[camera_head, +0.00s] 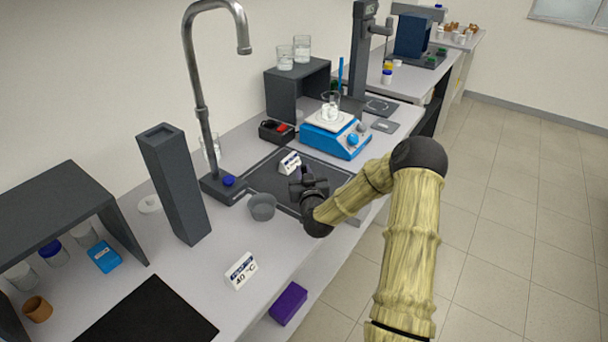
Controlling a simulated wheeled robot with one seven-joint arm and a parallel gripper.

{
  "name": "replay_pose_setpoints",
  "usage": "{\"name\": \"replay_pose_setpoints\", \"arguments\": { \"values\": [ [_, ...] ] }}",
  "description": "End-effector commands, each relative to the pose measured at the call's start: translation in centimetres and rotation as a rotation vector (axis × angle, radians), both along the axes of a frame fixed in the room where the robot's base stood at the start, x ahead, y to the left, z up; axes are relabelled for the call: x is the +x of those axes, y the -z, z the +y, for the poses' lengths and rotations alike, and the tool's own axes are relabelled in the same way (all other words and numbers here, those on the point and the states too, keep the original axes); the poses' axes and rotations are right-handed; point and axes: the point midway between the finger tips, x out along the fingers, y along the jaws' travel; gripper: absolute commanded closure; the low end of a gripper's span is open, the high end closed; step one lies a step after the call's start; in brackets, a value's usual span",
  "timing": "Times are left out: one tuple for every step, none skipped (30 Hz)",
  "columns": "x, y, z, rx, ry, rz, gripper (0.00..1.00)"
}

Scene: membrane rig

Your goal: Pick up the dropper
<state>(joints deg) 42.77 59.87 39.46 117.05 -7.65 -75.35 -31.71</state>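I cannot make out a thing that is surely the dropper. A thin blue upright stick (340,72) shows above the glass beaker (331,100) on the blue and white hotplate (336,135); I cannot tell whether it is the dropper. My gripper (300,184) is over the dark recessed area (265,180) in the bench, just right of a small grey cup (262,207). My gripper is small and dark here, and its fingers do not show clearly. I see nothing clearly held in it.
A tall metal tap (200,90) and a tall dark box (173,180) stand at the left. A "40 °C" sign (240,271) stands at the front, and a second white sign (290,162) stands behind my gripper. A dark shelf (297,88) holds beakers at the back.

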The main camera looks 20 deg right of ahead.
Motion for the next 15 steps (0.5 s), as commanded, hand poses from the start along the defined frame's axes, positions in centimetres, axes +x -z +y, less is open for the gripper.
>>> {"name": "replay_pose_setpoints", "arguments": {
  "values": [
    [0.0, -0.1, 0.0, 0.0, 0.0, 0.0, 0.89],
    [0.0, -0.1, 0.0, 0.0, 0.0, 0.0, 0.89],
    [0.0, -0.2, 0.0, -0.001, 0.0, -0.001, 0.89],
    [0.0, -0.4, 0.0, -0.001, -0.001, -0.001, 0.89],
    [0.0, -0.5, 0.0, -0.001, -0.001, -0.001, 0.89],
    [0.0, -0.9, 0.0, -0.002, -0.001, -0.002, 0.89],
    [0.0, -1.2, 0.0, -0.003, -0.001, -0.003, 0.89],
    [0.0, -1.4, 0.0, -0.003, 0.0, -0.003, 0.89],
    [0.0, -1.9, 0.0, -0.003, 0.0, -0.004, 0.89],
    [0.0, -2.4, 0.0, -0.003, -0.001, -0.004, 0.89],
    [0.0, -2.8, 0.0, -0.003, -0.001, -0.004, 0.89],
    [0.0, -3.4, 0.0, -0.004, -0.001, -0.004, 0.89],
    [0.0, -3.9, 0.0, -0.005, 0.0, -0.004, 0.89],
    [0.0, -4.4, 0.0, -0.005, -0.001, -0.003, 0.89],
    [0.0, -5.1, 0.0, -0.004, -0.001, -0.005, 0.89]
  ]
}}
